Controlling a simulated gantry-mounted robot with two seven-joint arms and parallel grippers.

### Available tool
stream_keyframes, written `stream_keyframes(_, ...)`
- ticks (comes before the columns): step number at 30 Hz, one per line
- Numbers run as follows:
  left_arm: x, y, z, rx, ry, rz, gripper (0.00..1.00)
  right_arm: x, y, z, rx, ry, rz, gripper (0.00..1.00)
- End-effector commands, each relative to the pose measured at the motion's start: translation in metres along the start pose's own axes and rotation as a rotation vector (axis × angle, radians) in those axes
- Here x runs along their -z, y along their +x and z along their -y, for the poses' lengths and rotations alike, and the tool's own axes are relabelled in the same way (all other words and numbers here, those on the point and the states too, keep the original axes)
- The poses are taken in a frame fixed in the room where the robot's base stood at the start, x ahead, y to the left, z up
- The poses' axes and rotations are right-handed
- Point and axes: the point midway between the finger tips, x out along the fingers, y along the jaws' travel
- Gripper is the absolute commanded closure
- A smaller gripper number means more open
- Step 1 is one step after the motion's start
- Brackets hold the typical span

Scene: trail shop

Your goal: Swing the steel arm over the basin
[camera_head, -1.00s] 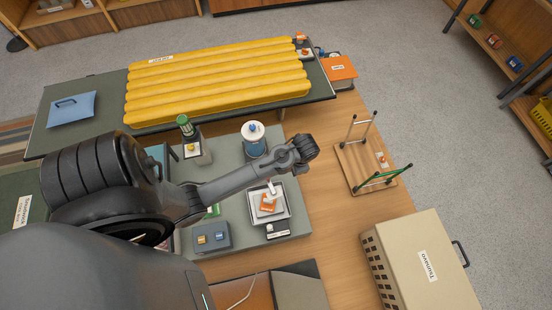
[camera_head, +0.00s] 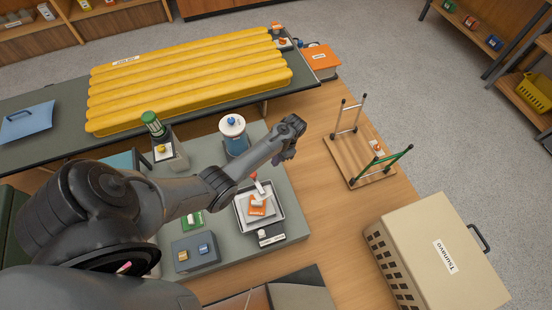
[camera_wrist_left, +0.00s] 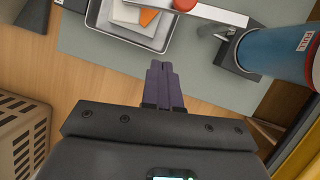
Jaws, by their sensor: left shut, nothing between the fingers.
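The pale steel arm (camera_wrist_left: 220,13) runs across the top of the left wrist view from a dark base beside the blue canister, with a red tip near the tray. In the head view its red and white end (camera_head: 258,185) shows by the tray's far edge; my arm hides the rest. The basin seems to be the grey-rimmed tray (camera_head: 277,228), holding white and orange items. It also shows in the left wrist view (camera_wrist_left: 97,16). My left gripper (camera_head: 281,160) is shut and empty, right of the canister. Its fingers (camera_wrist_left: 165,68) point toward the steel arm, apparently apart from it.
The blue canister (camera_head: 235,145) stands on the grey mat. Yellow padding (camera_head: 190,80) lies on the back table. A small wooden stand (camera_head: 350,160) and a beige crate (camera_head: 430,250) are at right. Bare wood (camera_head: 325,215) lies between.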

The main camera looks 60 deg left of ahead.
Motion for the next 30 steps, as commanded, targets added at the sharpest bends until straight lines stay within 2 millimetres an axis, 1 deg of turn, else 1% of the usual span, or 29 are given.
stream_keyframes(1, 0.001, 0.013, 0.000, -0.001, 0.000, 0.002, 1.00, -0.002, 0.006, 0.001, 0.001, 0.001, 0.000, 0.00)
stream_keyframes(9, 0.001, 0.065, 0.000, -0.001, -0.001, 0.002, 1.00, -0.007, 0.022, 0.002, 0.004, 0.006, -0.001, 0.00)
stream_keyframes(11, 0.001, 0.075, 0.000, 0.000, -0.001, 0.001, 1.00, -0.008, 0.025, 0.002, 0.005, 0.006, 0.000, 0.00)
stream_keyframes(12, -0.008, 0.071, 0.000, 0.001, -0.001, 0.000, 1.00, -0.006, 0.019, 0.002, 0.005, 0.006, 0.003, 0.00)
stream_keyframes(13, -0.012, 0.072, -0.001, 0.001, 0.000, 0.000, 1.00, -0.006, 0.018, 0.002, 0.005, 0.006, 0.004, 0.00)
stream_keyframes(18, -0.028, 0.079, -0.001, 0.000, 0.000, 0.000, 1.00, -0.004, 0.014, 0.002, 0.004, 0.006, 0.000, 0.00)
stream_keyframes(24, -0.036, 0.082, 0.000, 0.001, -0.001, -0.001, 1.00, -0.004, 0.014, 0.001, 0.002, 0.003, 0.000, 0.00)
stream_keyframes(30, -0.037, 0.083, 0.000, 0.001, -0.001, -0.001, 1.00, -0.005, 0.014, 0.000, -0.002, -0.003, 0.001, 0.00)
